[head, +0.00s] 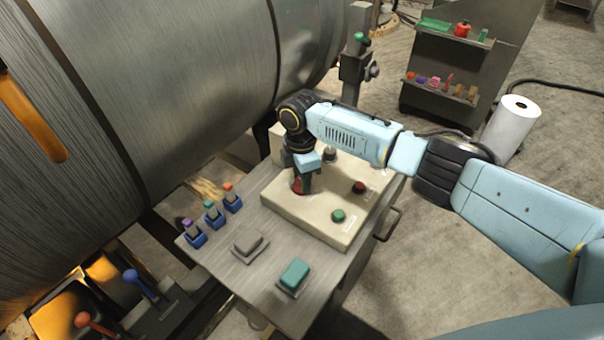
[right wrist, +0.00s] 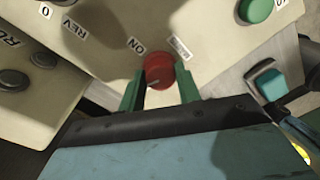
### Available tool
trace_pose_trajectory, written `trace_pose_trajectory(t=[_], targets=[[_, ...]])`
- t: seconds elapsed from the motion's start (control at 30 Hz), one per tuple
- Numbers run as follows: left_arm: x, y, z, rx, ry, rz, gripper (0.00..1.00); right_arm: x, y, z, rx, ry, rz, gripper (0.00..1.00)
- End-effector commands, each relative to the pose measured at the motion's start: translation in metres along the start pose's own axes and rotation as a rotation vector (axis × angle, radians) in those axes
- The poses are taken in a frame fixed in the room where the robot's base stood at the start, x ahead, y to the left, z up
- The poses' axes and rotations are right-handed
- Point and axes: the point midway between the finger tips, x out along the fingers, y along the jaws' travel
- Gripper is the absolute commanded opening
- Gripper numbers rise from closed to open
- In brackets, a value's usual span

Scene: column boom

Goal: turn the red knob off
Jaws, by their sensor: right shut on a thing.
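The red knob (right wrist: 159,70) sits on a cream control box, with an "ON" label (right wrist: 139,46) above it to the left and a second label, too small to read, above to the right. A pale mark shows low on its face; which label it points to I cannot tell. In the head view the knob (head: 297,187) is partly hidden by my right gripper (head: 304,188), which points down at the box. In the right wrist view the green fingers of my right gripper (right wrist: 160,90) are on both sides of the knob, shut on it. My left gripper is not in view.
The box (head: 290,217) also has a dark red button (head: 359,187) and a green button (head: 338,215). On the grey bench stand a teal button (head: 294,275), a grey rocker (head: 249,243) and several small blue-based switches (head: 213,213). A large metal drum (head: 190,80) is close at left.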

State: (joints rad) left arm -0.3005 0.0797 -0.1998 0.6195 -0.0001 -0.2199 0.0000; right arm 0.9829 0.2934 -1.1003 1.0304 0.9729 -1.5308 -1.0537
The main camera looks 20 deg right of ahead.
Motion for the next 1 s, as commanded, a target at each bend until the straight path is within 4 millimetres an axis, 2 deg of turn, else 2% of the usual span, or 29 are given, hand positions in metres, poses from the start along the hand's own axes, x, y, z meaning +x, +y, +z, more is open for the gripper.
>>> trace_pose_trajectory(t=[0.2,0.5,1.0], targets=[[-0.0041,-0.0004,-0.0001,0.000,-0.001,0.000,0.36,-0.0006,-0.0002,-0.0016,-0.170,-0.003,0.000,0.10],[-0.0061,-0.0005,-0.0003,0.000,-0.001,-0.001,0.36,-0.0002,-0.0004,-0.0020,-0.319,-0.007,-0.001,0.10],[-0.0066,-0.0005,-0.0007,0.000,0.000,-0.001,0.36,0.0000,-0.0004,-0.0021,-0.372,-0.010,-0.001,0.10]])
